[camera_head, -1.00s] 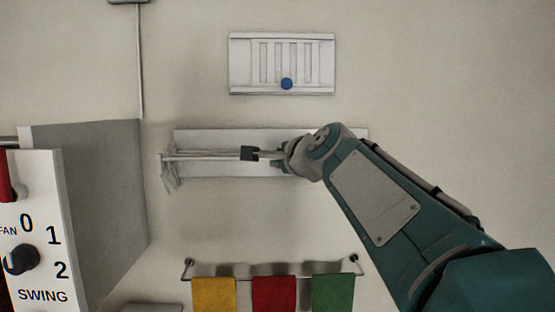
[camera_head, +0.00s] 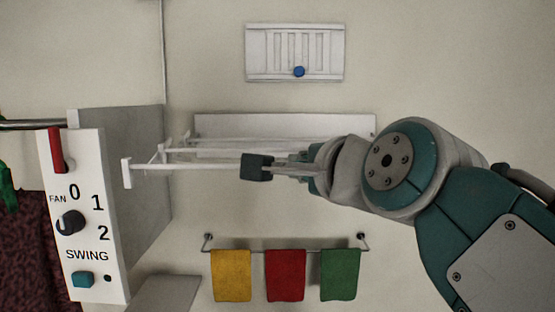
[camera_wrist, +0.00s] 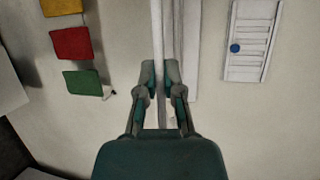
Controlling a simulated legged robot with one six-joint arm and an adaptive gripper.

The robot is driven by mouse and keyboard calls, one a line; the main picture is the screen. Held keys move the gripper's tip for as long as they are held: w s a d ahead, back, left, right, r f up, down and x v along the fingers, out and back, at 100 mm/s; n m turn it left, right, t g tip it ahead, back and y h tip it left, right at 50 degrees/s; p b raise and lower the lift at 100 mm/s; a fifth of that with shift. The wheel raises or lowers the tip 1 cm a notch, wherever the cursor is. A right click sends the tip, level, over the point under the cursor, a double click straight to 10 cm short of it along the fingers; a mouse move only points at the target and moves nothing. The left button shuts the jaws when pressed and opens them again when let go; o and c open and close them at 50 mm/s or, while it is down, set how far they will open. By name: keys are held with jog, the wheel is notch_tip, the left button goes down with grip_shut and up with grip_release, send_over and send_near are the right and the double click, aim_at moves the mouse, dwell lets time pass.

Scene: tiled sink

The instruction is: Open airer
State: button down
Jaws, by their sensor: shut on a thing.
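The white wall airer (camera_head: 215,125) is mounted on the wall in the middle of the head view. Its rails and end bracket (camera_head: 127,172) stand out from the wall plate toward the left. My gripper (camera_head: 257,167) is at the front rail, near its right part, and my arm hides the airer's right end. In the wrist view my gripper (camera_wrist: 160,80) has one finger on each side of a white rail (camera_wrist: 157,30) and is shut on it. The airer's back plate (camera_wrist: 190,60) lies just right of the rail there.
A white vent with a blue knob (camera_head: 299,71) is above the airer. Yellow, red and green towels (camera_head: 285,275) hang on a rail below. A fan control box (camera_head: 85,215) stands close at the left, near the airer's extended end.

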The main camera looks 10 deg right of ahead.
jog(key=shift+s+a+f, duration=0.1)
jog(key=shift+s+f, duration=0.1)
jog(key=shift+s, duration=0.2)
jog(key=c, duration=0.8)
grip_release()
jog(key=shift+o, duration=0.2)
jog(key=shift+a, duration=0.2)
jog(key=shift+r, duration=0.1)
jog(key=v, duration=1.2)
jog(key=shift+a, duration=0.2)
